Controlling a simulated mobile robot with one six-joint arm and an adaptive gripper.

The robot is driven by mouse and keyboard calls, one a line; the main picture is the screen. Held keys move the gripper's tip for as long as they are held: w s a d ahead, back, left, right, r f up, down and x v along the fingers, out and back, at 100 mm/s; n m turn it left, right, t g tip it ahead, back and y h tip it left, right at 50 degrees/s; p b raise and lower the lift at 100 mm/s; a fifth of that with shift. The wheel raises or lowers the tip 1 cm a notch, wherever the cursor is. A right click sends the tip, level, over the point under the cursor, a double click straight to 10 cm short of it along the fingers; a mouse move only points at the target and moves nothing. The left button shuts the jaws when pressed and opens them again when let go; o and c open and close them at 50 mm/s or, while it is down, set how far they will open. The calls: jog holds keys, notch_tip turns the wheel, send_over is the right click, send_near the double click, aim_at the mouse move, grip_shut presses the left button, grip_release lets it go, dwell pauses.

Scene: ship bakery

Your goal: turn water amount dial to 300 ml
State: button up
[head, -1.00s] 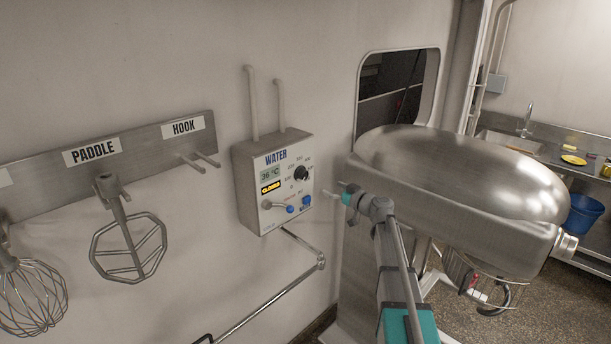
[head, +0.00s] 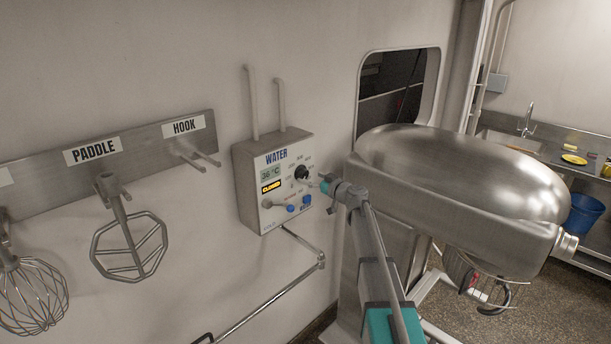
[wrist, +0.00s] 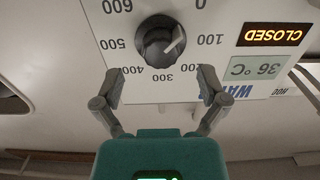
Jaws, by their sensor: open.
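The water amount dial (head: 302,172) is a black knob on the water panel (head: 246,190). In the wrist view, upside down, the dial (wrist: 157,42) has a ring of numbers from 0 to 600. Its light pointer line is on the side of the 100 mark, away from 300. My gripper (head: 324,184) is just to the right of the dial in the head view. In the wrist view my gripper (wrist: 160,88) is open and empty. Its fingers are spread on either side of the 300 mark, short of the knob, and do not appear to touch it.
The panel also carries a display reading 36 °C (wrist: 257,68), a yellow CLOSED sign (wrist: 274,34), a lever and blue buttons (head: 307,200). A large steel mixer (head: 460,190) stands right of my arm. A paddle (head: 130,245) and whisk (head: 32,295) hang at left.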

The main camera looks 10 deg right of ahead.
aim_at(306, 174)
jog(key=shift+x, duration=2.3)
jog(key=shift+r, duration=0.1)
jog(key=c, duration=1.1)
jog(key=shift+d, duration=0.1)
jog(key=shift+c, duration=0.2)
